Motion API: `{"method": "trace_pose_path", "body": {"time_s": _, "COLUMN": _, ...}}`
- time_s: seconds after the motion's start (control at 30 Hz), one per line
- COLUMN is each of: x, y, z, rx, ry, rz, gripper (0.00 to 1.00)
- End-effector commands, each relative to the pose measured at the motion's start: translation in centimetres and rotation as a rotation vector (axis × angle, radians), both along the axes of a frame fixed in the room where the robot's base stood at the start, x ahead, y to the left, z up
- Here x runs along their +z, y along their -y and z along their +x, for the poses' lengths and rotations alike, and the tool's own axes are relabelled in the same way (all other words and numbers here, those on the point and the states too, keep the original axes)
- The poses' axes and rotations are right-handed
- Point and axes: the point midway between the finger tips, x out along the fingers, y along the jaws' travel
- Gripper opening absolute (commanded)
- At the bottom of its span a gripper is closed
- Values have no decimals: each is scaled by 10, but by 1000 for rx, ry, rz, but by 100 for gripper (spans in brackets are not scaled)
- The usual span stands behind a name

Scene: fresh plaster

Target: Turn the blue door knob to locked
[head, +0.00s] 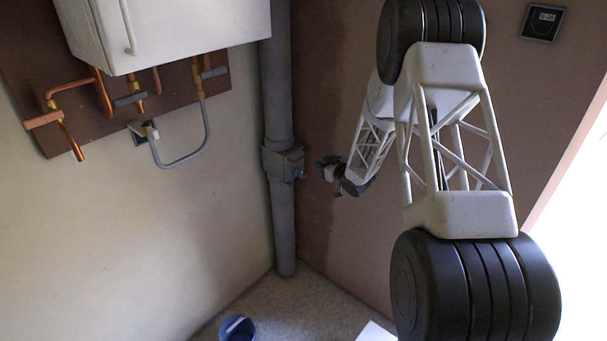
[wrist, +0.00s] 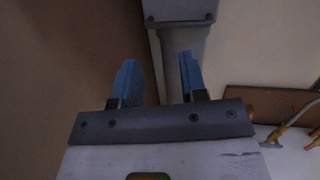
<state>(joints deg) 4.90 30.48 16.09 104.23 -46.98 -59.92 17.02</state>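My gripper (head: 319,164) is just to the right of the box in the head view, apart from the blue part as far as I can see. In the wrist view my gripper (wrist: 159,72) has two blue fingers spread wide with nothing between them. The grey box (wrist: 180,10) is beyond the fingertips at the top edge there; the knob does not show clearly.
The grey pipe (head: 277,80) runs down the corner to the floor. A white wall cabinet (head: 165,32) with copper pipes (head: 104,92) hangs at left. A blue bucket (head: 237,329) stands on the floor. A dark wall panel (head: 542,22) is at upper right.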

Motion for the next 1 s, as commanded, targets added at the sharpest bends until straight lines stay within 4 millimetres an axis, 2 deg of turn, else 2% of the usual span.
{"method": "trace_pose_path", "body": {"time_s": 0.03, "x": -14, "y": -2, "z": 2, "rx": 20, "ry": 6, "rz": 17, "gripper": 39}}
{"method": "trace_pose_path", "body": {"time_s": 0.2, "x": -47, "y": -8, "z": 7, "rx": 89, "ry": 37, "rz": 78, "gripper": 39}}
{"method": "trace_pose_path", "body": {"time_s": 0.4, "x": -76, "y": -12, "z": 8, "rx": 149, "ry": 60, "rz": 131, "gripper": 39}}
{"method": "trace_pose_path", "body": {"time_s": 0.6, "x": -85, "y": -14, "z": 7, "rx": 170, "ry": 69, "rz": 151, "gripper": 39}}
{"method": "trace_pose_path", "body": {"time_s": 1.0, "x": -85, "y": -15, "z": 8, "rx": 171, "ry": 69, "rz": 152, "gripper": 39}}
